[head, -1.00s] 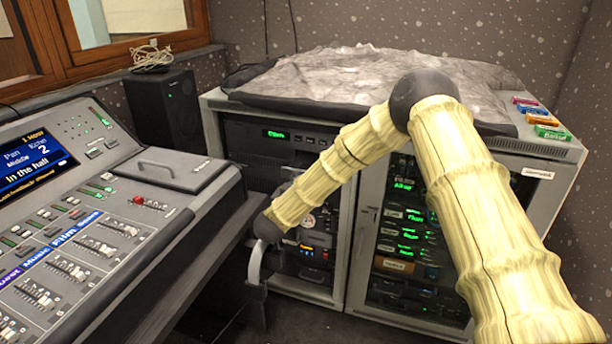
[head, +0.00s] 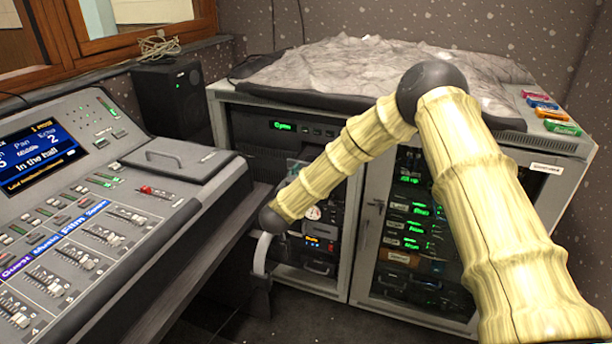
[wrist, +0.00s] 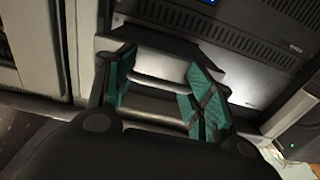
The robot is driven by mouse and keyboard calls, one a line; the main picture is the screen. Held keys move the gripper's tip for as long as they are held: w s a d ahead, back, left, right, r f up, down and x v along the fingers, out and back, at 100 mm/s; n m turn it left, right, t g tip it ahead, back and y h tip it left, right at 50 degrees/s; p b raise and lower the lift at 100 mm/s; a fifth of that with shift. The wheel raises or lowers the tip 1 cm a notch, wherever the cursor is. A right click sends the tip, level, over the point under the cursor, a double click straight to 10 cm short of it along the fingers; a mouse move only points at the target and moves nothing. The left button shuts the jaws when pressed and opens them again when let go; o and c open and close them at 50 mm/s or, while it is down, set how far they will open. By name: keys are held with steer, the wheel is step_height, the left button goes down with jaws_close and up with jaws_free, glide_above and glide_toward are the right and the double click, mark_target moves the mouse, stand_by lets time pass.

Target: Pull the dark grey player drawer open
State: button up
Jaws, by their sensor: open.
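In the wrist view my gripper (wrist: 160,88) is open, with a teal-padded finger on each side. Pale horizontal bars show between the fingers; I cannot tell whether one is a handle, or whether anything touches the fingers. A dark grey vented front panel (wrist: 235,45) fills the upper right behind them. I cannot tell whether it is the player drawer. In the head view my arm reaches down to the left in front of the equipment rack's left bay (head: 262,150), hiding part of its dark units. No drawer stands clearly pulled out there.
The mixing desk (head: 110,215) stands close on the left of my arm's end. A black speaker (head: 172,98) is behind it. The rack's right bay has a framed door (head: 367,235). A crumpled grey cover (head: 370,72) and small coloured items (head: 545,108) lie on top.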

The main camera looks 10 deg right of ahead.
steer(key=shift+o, duration=0.2)
steer(key=shift+r, duration=0.1)
steer(key=shift+o, duration=0.4)
steer(key=v, duration=1.2)
steer(key=shift+a, duration=0.1)
steer(key=shift+s+p, duration=0.15)
steer(key=shift+p, duration=1.05)
steer(key=x, duration=1)
